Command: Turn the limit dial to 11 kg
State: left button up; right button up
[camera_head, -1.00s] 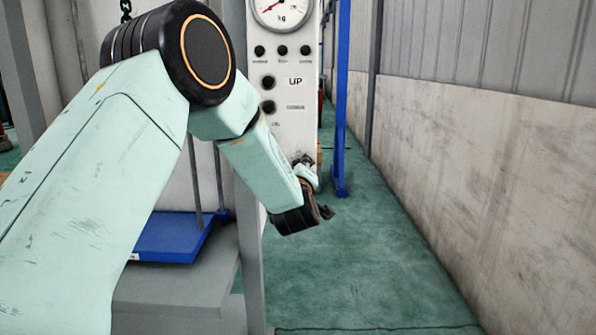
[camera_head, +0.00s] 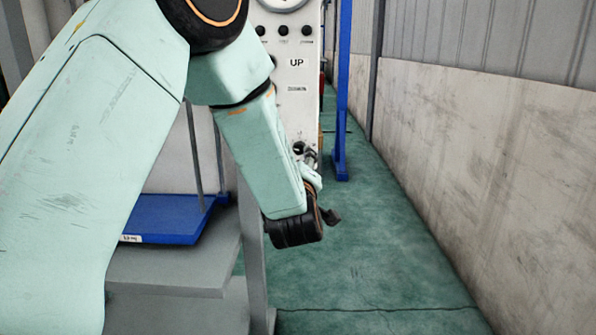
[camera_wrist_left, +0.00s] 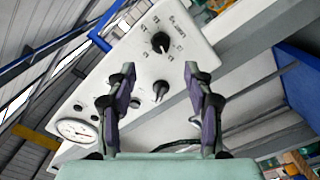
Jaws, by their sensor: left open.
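The white control panel (camera_head: 305,105) stands upright ahead and appears rotated in the left wrist view (camera_wrist_left: 120,75). There, a black dial (camera_wrist_left: 160,42) with marks and small lettering around it, apparently the limit dial, sits past my fingertips. Its setting is too small to read. A second black knob (camera_wrist_left: 160,89) shows between my fingers. My left gripper (camera_wrist_left: 161,72) is open and empty, with one finger on each side of the picture. In the head view my left gripper (camera_head: 312,172) is near the panel's lower part and largely hidden by my wrist. My right gripper is not in view.
A round gauge (camera_wrist_left: 76,130) and several small black buttons are on the panel. A blue platform (camera_head: 168,218) is at the left above a grey base (camera_head: 175,265). A blue post (camera_head: 342,100) stands behind the panel. Green floor is clear to the right, up to the wall (camera_head: 480,170).

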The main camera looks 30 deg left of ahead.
pick_arm(q)
jog(key=v, duration=0.3)
jog(key=shift+s+d, duration=0.1)
